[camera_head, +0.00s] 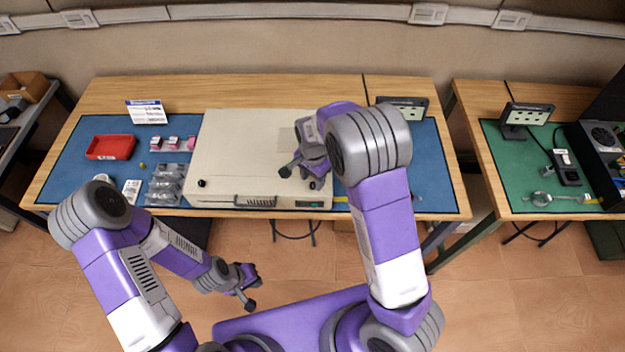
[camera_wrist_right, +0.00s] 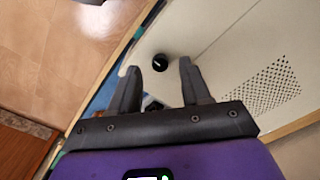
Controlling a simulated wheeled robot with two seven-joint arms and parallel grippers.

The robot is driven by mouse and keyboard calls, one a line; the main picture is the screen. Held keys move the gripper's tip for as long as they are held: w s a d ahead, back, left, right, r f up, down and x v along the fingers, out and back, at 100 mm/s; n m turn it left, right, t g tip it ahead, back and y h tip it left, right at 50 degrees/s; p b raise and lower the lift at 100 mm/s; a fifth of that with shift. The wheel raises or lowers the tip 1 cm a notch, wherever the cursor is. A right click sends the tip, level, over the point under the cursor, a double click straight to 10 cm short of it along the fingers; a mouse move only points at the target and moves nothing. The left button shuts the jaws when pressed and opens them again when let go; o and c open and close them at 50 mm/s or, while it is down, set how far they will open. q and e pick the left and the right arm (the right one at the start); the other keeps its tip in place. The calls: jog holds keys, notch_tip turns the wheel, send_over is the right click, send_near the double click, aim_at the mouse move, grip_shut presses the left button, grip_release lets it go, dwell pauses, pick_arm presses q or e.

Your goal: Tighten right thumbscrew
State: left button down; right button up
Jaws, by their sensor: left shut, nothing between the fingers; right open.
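The beige equipment case (camera_head: 240,150) lies flat on the blue mat, with a black thumbscrew (camera_head: 202,183) at its front left corner. My right gripper (camera_head: 299,172) is over the case's front right part, pointing down, open and empty. In the right wrist view a round black thumbscrew (camera_wrist_right: 160,62) appears between the open fingertips (camera_wrist_right: 159,70), near the case's edge. I cannot tell how far below the tips it is. In the head view the right thumbscrew is hard to tell from the fingers. My left gripper (camera_head: 248,294) is shut and empty, in front of the table over the floor.
On the blue mat (camera_head: 85,175) at left are a red tray (camera_head: 111,147), small pink-white boxes (camera_head: 173,143) and grey bins (camera_head: 165,185). A dark display stand (camera_head: 403,107) is behind my right arm. A second table (camera_head: 490,160) stands at right beyond a gap.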

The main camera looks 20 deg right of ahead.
aim_at(313, 185)
notch_tip(313, 185, up, 5)
jog(key=shift+r, duration=0.2)
dwell(0.6)
